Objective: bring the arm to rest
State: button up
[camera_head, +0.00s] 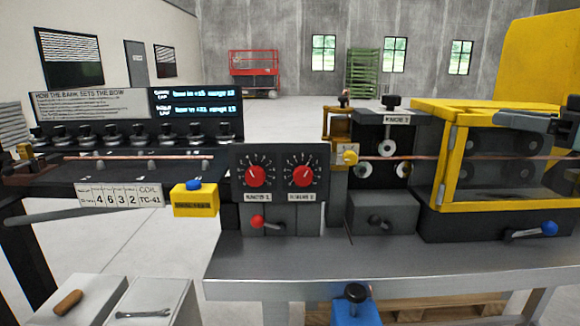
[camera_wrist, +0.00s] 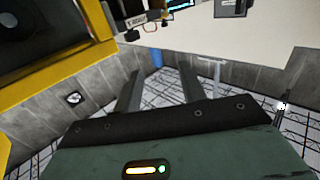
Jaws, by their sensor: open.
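My gripper (camera_wrist: 160,74) shows in the wrist view, its two dark fingers apart with nothing between them. In the head view, part of my arm (camera_head: 540,122) enters from the right edge, in front of the yellow-framed guard (camera_head: 440,165). A copper tube (camera_head: 130,157) runs across the left stand, and a thin copper line continues through the machine to the right.
A dial panel (camera_head: 280,174) with two red knobs stands mid-bench. A yellow box with a blue button (camera_head: 195,198) is left of it. A blue-knobbed lever (camera_head: 549,229) sits low right. The grey bench top (camera_head: 300,262) is clear in front. A yellow frame (camera_wrist: 65,70) is near my gripper's left.

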jog(key=w+a+f+m+t+h, duration=0.1)
jog(key=w+a+f+m+h, duration=0.25)
jog(key=w+a+h, duration=0.2)
jog(key=s+a+f+g+h, duration=0.1)
jog(key=a+f+g+h, duration=0.15)
jog(key=a+f, duration=0.6)
jog(key=s+a+f+g+h, duration=0.1)
jog(key=s+a+f+g, duration=0.1)
jog(key=s, duration=0.7)
jog(key=s+a+f+n+g+h, duration=0.1)
jog(key=s+a+f+g, duration=0.2)
jog(key=s+f+g, duration=0.2)
jog(key=s+a+f+n+g+h, duration=0.1)
jog(key=s+f, duration=0.5)
jog(key=s, duration=0.8)
jog(key=a+g+h, duration=0.1)
jog(key=a+g, duration=0.1)
jog(key=g, duration=0.1)
jog(key=shift+a+f, duration=0.2)
jog(key=shift+f, duration=0.05)
jog(key=shift+g, duration=0.25)
